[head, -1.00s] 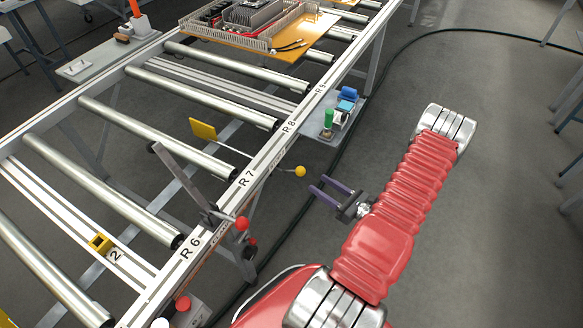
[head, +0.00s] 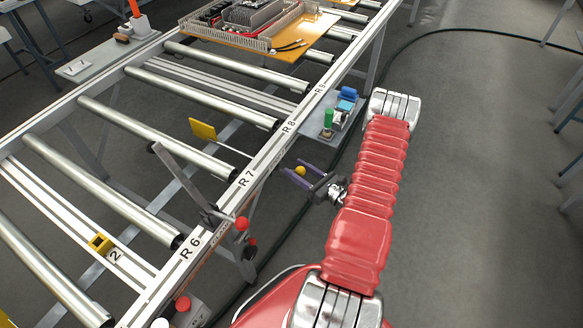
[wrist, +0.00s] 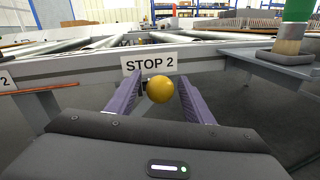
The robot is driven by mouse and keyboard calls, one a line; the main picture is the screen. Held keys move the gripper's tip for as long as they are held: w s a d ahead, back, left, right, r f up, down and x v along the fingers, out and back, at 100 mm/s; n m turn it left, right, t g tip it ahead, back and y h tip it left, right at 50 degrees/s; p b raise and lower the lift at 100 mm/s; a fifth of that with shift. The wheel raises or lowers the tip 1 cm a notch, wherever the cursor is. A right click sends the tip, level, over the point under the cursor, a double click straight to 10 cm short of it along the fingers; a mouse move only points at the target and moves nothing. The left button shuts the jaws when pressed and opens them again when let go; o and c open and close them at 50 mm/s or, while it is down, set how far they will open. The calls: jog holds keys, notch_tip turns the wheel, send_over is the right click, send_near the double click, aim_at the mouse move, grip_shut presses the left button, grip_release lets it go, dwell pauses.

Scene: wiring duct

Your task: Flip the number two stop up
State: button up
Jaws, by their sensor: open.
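The number two stop has a yellow ball knob (wrist: 160,89) just below a "STOP 2" label (wrist: 150,61) on the conveyor's side rail. The knob also shows in the head view (head: 300,171). A yellow paddle (head: 203,130) sits low between the rollers, on a thin rod running toward the rail near R7. My gripper (wrist: 163,92) is open, with its two purple fingers on either side of the knob; it also shows in the head view (head: 296,177). I cannot tell whether the fingers touch the knob. The rod behind the knob is mostly hidden.
A dark lever with a red ball knob (head: 242,223) stands near R6. A side shelf (head: 322,128) beyond the knob carries a green-handled brush (head: 328,119) and blue items (head: 347,95). A yellow board with electronics (head: 285,45) lies on the far rollers. Floor at right is open.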

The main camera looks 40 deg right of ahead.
jog(key=shift+w+a, duration=0.2)
jog(key=shift+w, duration=1)
grip_shut()
